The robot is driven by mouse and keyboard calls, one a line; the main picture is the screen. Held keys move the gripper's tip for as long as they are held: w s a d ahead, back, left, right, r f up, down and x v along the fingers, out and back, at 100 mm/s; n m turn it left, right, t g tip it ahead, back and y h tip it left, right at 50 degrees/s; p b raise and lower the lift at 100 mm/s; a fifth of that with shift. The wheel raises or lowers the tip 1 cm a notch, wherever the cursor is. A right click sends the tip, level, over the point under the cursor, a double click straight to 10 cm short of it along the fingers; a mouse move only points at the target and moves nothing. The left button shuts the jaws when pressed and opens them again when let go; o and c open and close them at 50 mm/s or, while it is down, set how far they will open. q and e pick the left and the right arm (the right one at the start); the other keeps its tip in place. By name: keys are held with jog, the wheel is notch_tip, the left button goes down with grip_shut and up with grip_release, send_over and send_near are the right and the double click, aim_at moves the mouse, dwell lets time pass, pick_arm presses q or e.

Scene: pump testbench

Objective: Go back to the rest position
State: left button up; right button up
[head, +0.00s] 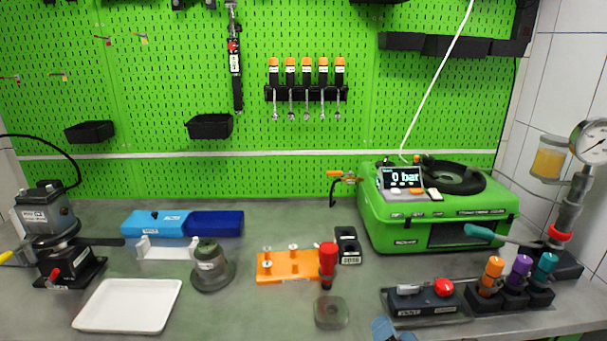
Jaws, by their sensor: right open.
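My right gripper (394,331) shows only as blue fingertips at the bottom edge, right of centre. It is open, with nothing seen between the fingers, and the rest of it is cut off by the frame. It is in front of the bench objects, below and left of the black control box. My left gripper is not in view.
An orange stand (290,265), white tray (128,305) and green pump tester (436,210) are on the grey bench. Bare bench lies between tray and square part.

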jog(key=s+d+f+m+g, duration=0.2)
jog(key=s+f+m, duration=0.3)
jog(key=m, duration=0.4)
jog(key=s+d+f+m+g+h, duration=0.1)
jog(key=s+d+f+m+g, duration=0.1)
jog(key=s+d+f+m, duration=0.3)
jog(key=s+d+f+m+g+h, duration=0.1)
jog(key=s+d+f+m, duration=0.3)
jog(key=f+m, duration=0.5)
jog(key=s+m, duration=0.1)
jog(key=m, duration=0.3)
jog(key=shift+s+f+m+g, duration=0.3)
jog(key=shift+s+f+g, duration=0.05)
jog(key=shift+g, duration=0.05)
